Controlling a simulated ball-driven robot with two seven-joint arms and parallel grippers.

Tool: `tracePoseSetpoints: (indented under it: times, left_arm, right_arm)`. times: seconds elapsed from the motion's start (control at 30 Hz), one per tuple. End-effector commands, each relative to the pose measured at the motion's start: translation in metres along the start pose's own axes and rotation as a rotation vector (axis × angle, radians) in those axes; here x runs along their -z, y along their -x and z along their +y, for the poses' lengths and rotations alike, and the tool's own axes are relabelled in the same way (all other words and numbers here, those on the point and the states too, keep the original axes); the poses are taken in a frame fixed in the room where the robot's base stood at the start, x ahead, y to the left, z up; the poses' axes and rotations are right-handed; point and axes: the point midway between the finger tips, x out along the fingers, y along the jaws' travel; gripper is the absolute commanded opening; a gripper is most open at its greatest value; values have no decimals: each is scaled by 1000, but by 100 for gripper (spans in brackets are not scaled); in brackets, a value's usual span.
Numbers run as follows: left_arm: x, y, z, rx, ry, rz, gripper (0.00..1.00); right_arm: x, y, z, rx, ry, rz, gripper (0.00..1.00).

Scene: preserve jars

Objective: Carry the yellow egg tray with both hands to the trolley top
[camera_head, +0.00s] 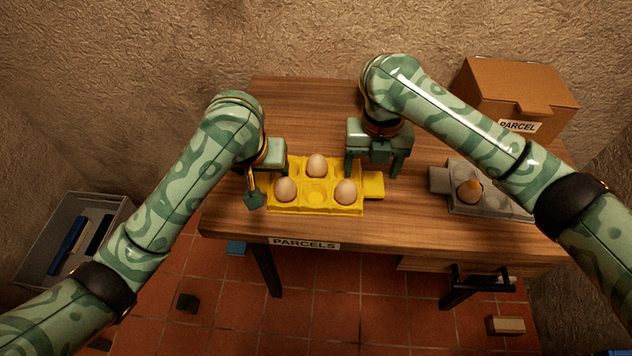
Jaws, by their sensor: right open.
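The yellow egg tray (316,208) lies on the wooden table with three brown eggs in its cups: one at the back (317,165), one front left (285,189) and one front right (346,191). A yellow handle (374,186) sticks out at its right end. My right gripper (375,170) is open and empty, just behind and above that handle, fingers pointing down. My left gripper (262,182) is at the tray's left end; the arm hides part of it, and its grip and contact cannot be told. I cannot make out a trolley top.
A grey egg tray (439,180) with an egg (469,190) lies at right, partly under my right arm. A cardboard parcel box (515,95) stands at the back right. The wooden table (300,110) is clear behind the tray. A grey crate (62,208) is at lower left.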

Motion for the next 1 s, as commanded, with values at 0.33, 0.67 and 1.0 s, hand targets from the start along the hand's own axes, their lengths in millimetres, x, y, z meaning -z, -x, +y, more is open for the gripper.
tracePoseSetpoints:
  times: [0.33,0.67,1.0]
  left_arm:
    - [0,-7,0,0,-1,3,70]
    - [0,-6,0,1,-1,3,21]
    - [4,3,0,2,-1,10,21]
  right_arm:
    - [0,-7,0,0,0,0,70]
    - [0,-6,0,1,0,0,21]
    - [0,4,0,1,0,-7,21]
